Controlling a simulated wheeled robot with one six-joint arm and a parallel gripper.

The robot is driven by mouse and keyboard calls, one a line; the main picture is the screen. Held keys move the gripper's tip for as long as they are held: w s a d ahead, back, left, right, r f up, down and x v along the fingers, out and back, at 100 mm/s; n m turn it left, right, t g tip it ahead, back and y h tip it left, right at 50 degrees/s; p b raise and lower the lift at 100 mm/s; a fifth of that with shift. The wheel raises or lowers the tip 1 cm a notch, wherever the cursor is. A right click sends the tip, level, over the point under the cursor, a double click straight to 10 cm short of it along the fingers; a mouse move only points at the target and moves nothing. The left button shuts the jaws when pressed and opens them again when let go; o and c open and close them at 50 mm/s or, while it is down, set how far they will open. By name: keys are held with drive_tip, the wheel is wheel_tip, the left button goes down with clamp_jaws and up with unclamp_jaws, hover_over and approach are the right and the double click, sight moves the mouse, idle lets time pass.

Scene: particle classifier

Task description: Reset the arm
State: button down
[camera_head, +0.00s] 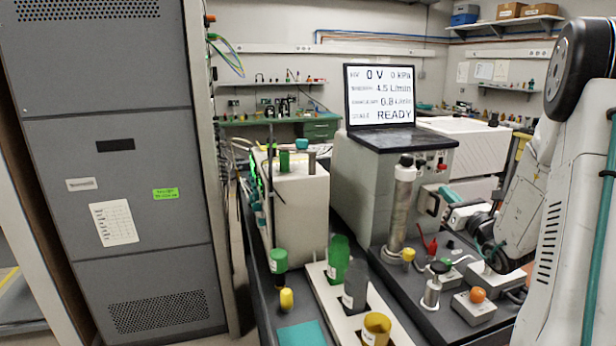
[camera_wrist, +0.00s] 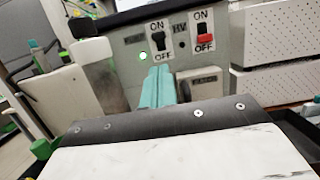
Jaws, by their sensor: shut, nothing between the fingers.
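My gripper (camera_head: 447,194) is at the right in the head view, in front of the grey instrument box (camera_head: 365,175) that carries the laptop. Its teal fingers (camera_wrist: 158,86) are together and empty in the wrist view, pointing at the box's switch panel. A black ON/OFF switch (camera_wrist: 158,40) and a red ON/OFF switch (camera_wrist: 205,32) marked HV sit on that panel, just beyond the fingertips. A green light (camera_wrist: 143,57) is lit beside the black switch. Whether the fingertips touch the panel I cannot tell. My arm fills the right side of the head view.
The laptop (camera_head: 381,95) reads 0 V and READY. A metal column (camera_head: 402,210) and small control boxes with an orange knob (camera_head: 477,296) stand below my gripper. A tall grey cabinet (camera_head: 110,160) is at left.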

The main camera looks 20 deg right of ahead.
drive_tip(key=s+a+f+n+g+y, duration=0.1)
drive_tip(key=s+a+n+g+y, duration=0.35)
drive_tip(key=a+n, duration=0.35)
drive_tip(key=s+a+f+n+g+y, duration=0.1)
drive_tip(key=s+a+n+g+y, duration=0.35)
drive_tip(key=a, duration=0.65)
drive_tip(key=s+a+f+n+g+y, duration=0.1)
drive_tip(key=s+a+n+g+y, duration=0.15)
drive_tip(key=a+n+g, duration=0.55)
drive_tip(key=s+a+r+n+g+h, duration=0.1)
drive_tip(key=s+a+r+n+h, duration=0.1)
drive_tip(key=s+n+h, duration=0.3)
drive_tip(key=s+a+r+n+g+h, duration=0.1)
drive_tip(key=s+a+r+n+h, duration=0.2)
drive_tip(key=s+n, duration=0.8)
drive_tip(key=shift+s+a+r+h, duration=0.2)
drive_tip(key=shift+s+a+h, duration=0.9)
drive_tip(key=shift+h, duration=0.15)
